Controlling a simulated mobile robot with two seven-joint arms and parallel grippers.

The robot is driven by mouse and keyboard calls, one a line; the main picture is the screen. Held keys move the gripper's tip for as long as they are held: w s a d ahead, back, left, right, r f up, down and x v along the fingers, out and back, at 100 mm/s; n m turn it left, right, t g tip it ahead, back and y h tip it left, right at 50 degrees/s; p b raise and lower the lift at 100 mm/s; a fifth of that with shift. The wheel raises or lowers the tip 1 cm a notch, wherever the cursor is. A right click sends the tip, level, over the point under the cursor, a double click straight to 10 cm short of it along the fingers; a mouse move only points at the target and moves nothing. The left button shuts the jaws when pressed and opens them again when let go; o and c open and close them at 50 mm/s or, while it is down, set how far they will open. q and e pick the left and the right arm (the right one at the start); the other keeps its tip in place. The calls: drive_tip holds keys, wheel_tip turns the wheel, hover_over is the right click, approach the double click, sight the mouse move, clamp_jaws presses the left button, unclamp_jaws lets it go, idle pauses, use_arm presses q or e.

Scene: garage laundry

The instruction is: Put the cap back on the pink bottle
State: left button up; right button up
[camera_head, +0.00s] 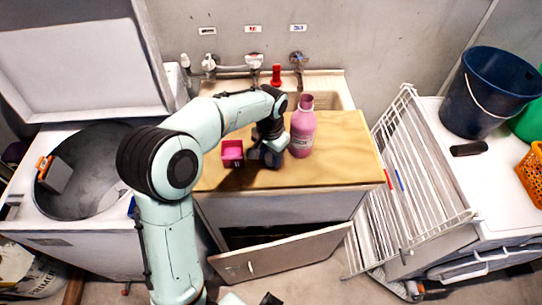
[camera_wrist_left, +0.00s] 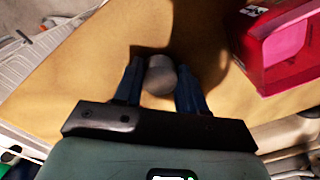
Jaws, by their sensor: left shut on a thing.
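The pink bottle (camera_head: 303,130) stands upright on the wooden top, its neck bare. My left gripper (camera_head: 266,158) is just left of it, low over the wood. In the left wrist view the gripper (camera_wrist_left: 160,78) is shut on a small grey rounded thing, which looks like the cap (camera_wrist_left: 160,72). The fingers hide the cap in the head view. The bottle is not seen in the wrist view. A pale and black part of mine shows at the bottom edge of the head view; I cannot tell its jaw state.
A pink-red open box (camera_head: 232,150) stands left of the gripper, also in the wrist view (camera_wrist_left: 285,45). A red object (camera_head: 276,74) stands by the sink (camera_head: 325,85) behind. A white drying rack (camera_head: 415,190) is at right. The front of the wooden top (camera_head: 310,175) is clear.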

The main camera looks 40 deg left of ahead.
sight(270, 157)
use_arm(q)
drive_tip(key=shift+r, duration=0.1)
wheel_tip(270, 157, up, 20)
drive_tip(key=p, duration=0.3)
drive_tip(key=shift+p, duration=0.35)
use_arm(e)
drive_tip(key=w+r, duration=0.2)
drive_tip(key=r, duration=0.1)
drive_tip(key=w+r, duration=0.1)
drive_tip(key=shift+r, duration=0.3)
drive_tip(key=shift+s, duration=0.1)
